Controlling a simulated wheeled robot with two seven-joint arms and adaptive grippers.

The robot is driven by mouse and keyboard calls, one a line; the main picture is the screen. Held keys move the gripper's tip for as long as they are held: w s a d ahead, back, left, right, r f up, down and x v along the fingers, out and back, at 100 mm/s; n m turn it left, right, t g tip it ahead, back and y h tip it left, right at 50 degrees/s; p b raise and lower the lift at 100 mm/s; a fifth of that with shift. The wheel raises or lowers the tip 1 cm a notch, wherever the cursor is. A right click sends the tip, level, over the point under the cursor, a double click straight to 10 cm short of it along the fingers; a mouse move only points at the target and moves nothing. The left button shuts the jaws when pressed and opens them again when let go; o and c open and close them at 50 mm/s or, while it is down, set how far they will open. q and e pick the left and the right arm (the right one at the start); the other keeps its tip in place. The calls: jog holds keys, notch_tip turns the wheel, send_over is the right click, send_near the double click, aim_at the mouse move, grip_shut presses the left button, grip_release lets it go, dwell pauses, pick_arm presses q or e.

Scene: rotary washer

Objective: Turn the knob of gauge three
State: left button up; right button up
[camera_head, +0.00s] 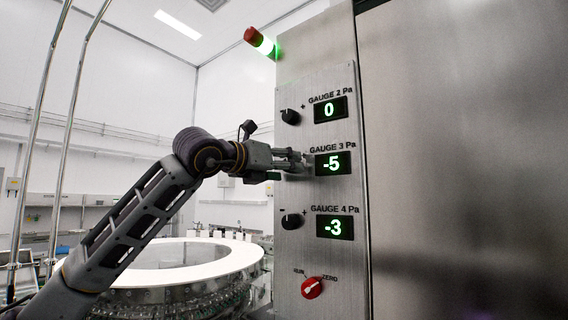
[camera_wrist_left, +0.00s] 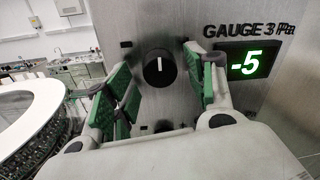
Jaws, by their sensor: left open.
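The gauge three display (camera_head: 333,163) reads -5 in green on the metal panel; it also shows in the left wrist view (camera_wrist_left: 249,63). The black round knob of gauge three (camera_wrist_left: 159,68) is left of that display, its white mark about upright. In the head view my gripper hides this knob. My left gripper (camera_head: 300,161) reaches in from the left at the knob's height. In the left wrist view its green-padded fingers (camera_wrist_left: 158,80) are open, one on each side of the knob, with a gap on both sides. I cannot tell how far the fingertips are from the panel. My right gripper is not in view.
Above are the gauge two knob (camera_head: 290,116) and its display (camera_head: 330,109) reading 0. Below are the gauge four knob (camera_head: 291,221), its display (camera_head: 335,227) reading -3, and a red rotary switch (camera_head: 312,287). A white ring-shaped washer table (camera_head: 225,262) stands left of the panel.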

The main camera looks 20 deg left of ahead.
pick_arm(q)
jog(key=shift+w+d, duration=0.1)
jog(key=c, duration=1)
jog(key=shift+m, duration=0.5)
jog(key=shift+r+m+y+p, duration=0.15)
jog(key=shift+m+y+p, duration=0.15)
jog(key=shift+m, duration=3)
jog(key=shift+r+m+y+p, duration=0.15)
jog(key=shift+m+y, duration=0.15)
jog(key=shift+m, duration=3)
jog(key=shift+f, duration=0.1)
